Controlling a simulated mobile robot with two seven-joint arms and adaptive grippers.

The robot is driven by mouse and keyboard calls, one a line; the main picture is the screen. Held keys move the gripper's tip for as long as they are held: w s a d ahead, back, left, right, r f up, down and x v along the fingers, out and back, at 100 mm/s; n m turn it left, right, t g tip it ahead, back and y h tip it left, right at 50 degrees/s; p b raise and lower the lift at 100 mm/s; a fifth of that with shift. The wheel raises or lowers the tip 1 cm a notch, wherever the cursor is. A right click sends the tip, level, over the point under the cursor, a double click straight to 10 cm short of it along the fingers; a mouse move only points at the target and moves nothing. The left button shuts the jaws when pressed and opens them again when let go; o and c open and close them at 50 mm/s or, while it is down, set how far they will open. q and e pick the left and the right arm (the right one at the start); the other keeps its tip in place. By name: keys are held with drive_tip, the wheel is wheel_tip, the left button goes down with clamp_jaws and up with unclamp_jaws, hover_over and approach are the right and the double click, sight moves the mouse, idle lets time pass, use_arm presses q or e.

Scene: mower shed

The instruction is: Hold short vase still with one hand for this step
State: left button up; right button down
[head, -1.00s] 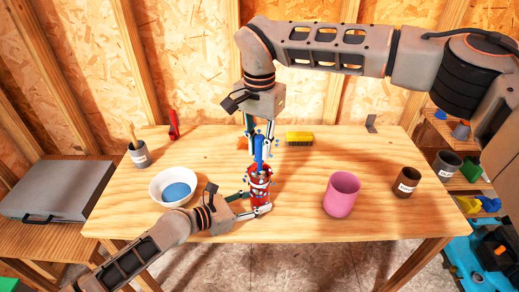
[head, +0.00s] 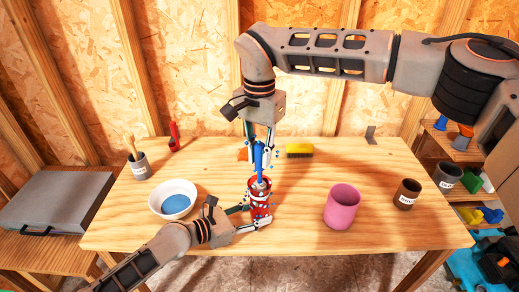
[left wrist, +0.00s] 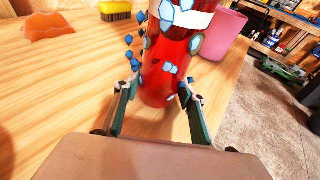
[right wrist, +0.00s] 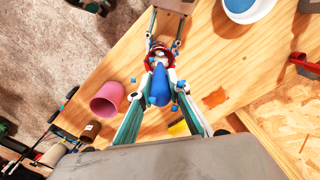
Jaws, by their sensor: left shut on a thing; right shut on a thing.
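The red vase (head: 262,205), with a white band and pale blue patches, stands upright on the table; I take it as the short vase. My left gripper (head: 255,216) is shut on its lower part. In the left wrist view the fingers flank the red vase (left wrist: 165,90), its top cut off. My right gripper (head: 263,150) is shut on a blue elongated thing (head: 259,160) above the vase. In the right wrist view the blue thing (right wrist: 159,86) points at the vase's mouth (right wrist: 158,52); I cannot tell how far inside it reaches. Small blue bits surround both.
A white bowl with blue inside (head: 160,203) stands left of the vase; a pink cup (head: 342,208) and a brown cup (head: 406,194) stand right. An orange piece (left wrist: 47,27) and a yellow brush (head: 299,150) lie behind. Bare tabletop separates the vase and pink cup.

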drive_tip(key=shift+f, duration=1.35)
drive_tip(key=shift+r, duration=2.3)
drive_tip(key=shift+f, duration=0.15)
drive_tip(key=shift+f, duration=2.15)
drive_tip(key=shift+r, duration=0.15)
